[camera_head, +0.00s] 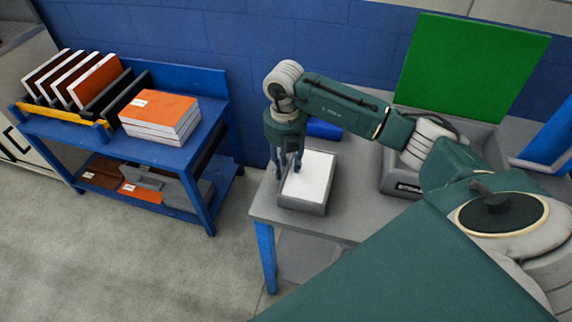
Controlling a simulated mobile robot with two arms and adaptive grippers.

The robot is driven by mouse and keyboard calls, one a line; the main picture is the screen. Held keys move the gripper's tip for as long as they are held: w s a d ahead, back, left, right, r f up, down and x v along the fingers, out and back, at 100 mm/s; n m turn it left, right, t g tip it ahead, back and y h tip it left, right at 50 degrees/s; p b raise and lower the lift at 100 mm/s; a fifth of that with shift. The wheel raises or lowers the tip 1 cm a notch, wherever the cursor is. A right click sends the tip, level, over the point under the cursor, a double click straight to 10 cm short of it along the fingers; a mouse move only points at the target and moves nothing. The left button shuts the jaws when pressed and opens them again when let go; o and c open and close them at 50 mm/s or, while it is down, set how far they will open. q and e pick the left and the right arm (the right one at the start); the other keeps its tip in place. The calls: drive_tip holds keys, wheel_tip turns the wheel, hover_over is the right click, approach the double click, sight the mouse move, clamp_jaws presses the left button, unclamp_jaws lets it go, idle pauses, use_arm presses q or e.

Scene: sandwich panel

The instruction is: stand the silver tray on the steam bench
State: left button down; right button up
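A grey, silver-looking tray (303,204) with a white top or filling sits at the left end of a grey-topped table (346,226) with blue legs. I take it for the silver tray. My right gripper (289,166) points down at the tray's left rim. Its fingers overlap the rim in the picture. I cannot tell whether they grip it. A grey box (391,180) with a raised green lid (468,68) stands further right on the table. Its partly legible label seems to read "STEAM". My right arm hides part of it. My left gripper is not in view.
A blue two-level shelf (160,151) stands left, holding stacked orange-topped white blocks (160,115) and a rack of upright panels (75,80). A blue object (323,129) lies behind the tray. A grey floor (130,250) lies open in front of the shelf.

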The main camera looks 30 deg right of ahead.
drive_tip(key=shift+r, duration=0.6)
wheel_tip(320, 180, up, 11)
drive_tip(key=b, duration=0.2)
